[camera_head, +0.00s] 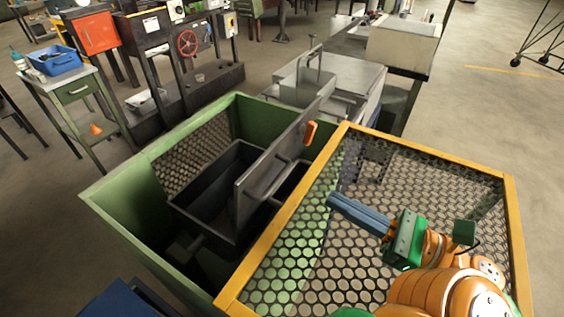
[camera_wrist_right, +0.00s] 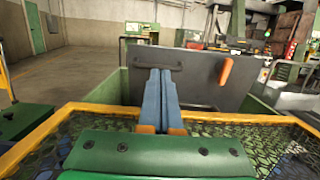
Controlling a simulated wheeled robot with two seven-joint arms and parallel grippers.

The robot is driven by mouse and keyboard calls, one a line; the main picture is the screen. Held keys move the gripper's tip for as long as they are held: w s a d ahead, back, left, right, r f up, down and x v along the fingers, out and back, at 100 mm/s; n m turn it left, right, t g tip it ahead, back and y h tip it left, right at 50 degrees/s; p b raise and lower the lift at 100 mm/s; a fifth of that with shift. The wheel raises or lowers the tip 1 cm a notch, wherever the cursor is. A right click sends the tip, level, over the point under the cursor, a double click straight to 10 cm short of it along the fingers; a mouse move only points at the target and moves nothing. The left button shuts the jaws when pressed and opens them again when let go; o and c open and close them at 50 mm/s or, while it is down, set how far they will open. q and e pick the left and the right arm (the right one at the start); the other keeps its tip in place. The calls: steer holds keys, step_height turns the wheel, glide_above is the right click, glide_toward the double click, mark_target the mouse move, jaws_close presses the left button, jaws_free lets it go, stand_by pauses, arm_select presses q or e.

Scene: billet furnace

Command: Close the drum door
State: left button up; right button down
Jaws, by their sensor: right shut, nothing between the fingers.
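The drum is a dark open box (camera_head: 205,205) inside a green housing (camera_head: 122,205) in the head view. Its grey door (camera_head: 287,150) stands upright, tilted, along the drum's right side, so the drum is open. The door carries a grey bar handle (camera_head: 262,188) and an orange grip (camera_head: 311,132). My right gripper (camera_head: 331,199), with blue fingers, is shut and empty to the right of the door, over the mesh guard. In the right wrist view, the fingertips (camera_wrist_right: 160,73) point at the door (camera_wrist_right: 200,93), overlapping the area below its bar handle (camera_wrist_right: 157,66). Contact cannot be judged.
A yellow-framed mesh guard (camera_head: 432,155) lies beside the housing, below my right arm. A grey cabinet (camera_head: 345,75) stands behind the housing. A side table (camera_head: 75,88) with a blue bin (camera_head: 52,61) is at the left. Open floor (camera_head: 485,100) lies at the right.

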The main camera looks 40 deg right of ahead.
mark_target(262, 161)
steer(key=p+x, duration=0.1)
steer(key=x, duration=0.3)
steer(key=p+x, duration=0.2)
steer(key=x, duration=0.2)
steer(key=p+x, duration=0.2)
steer(key=x, duration=0.1)
steer(key=shift+w+a+r, duration=0.15)
steer(key=shift+a+r, duration=0.2)
steer(key=shift+a, duration=0.15)
steer(key=shift+w+f, duration=0.1)
